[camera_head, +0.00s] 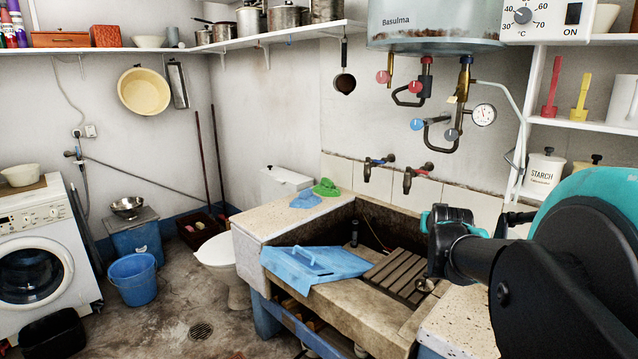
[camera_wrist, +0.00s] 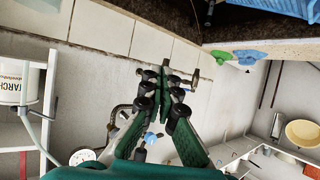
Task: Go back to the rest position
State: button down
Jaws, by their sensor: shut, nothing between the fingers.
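My gripper (camera_wrist: 166,72) is shut and empty in the wrist view, its fingertips close together with the tiled wall and a tap behind them. In the camera_head view my teal and black arm reaches in from the right, with its end above the right part of the stone trough (camera_head: 340,222). The fingertips are hard to make out there.
The wooden slatted rack (camera_head: 400,272) lies in the trough. A blue cloth (camera_head: 312,265) hangs over the front edge. Two taps (camera_head: 411,178) stick out from the wall. The boiler (camera_head: 435,22) and its pipes hang above. Open floor (camera_head: 185,315) lies at front left.

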jog(key=s+a+f+n+g+y, duration=0.1)
jog(key=s+a+f+g, duration=0.1)
jog(key=s+a+f, duration=0.2)
jog(key=s+a+f+n+g+y, duration=0.1)
jog(key=s+a+f+g, duration=0.2)
jog(key=s+f, duration=0.6)
jog(key=s+a+f+g+y, duration=0.1)
jog(key=s+a+f+g, duration=0.2)
jog(key=s+a+f, duration=0.2)
notch_tip(320, 180, down, 4)
jog(key=shift+s+a+r+n, duration=0.15)
jog(key=shift+s+a+n, duration=0.25)
jog(key=shift+s, duration=0.35)
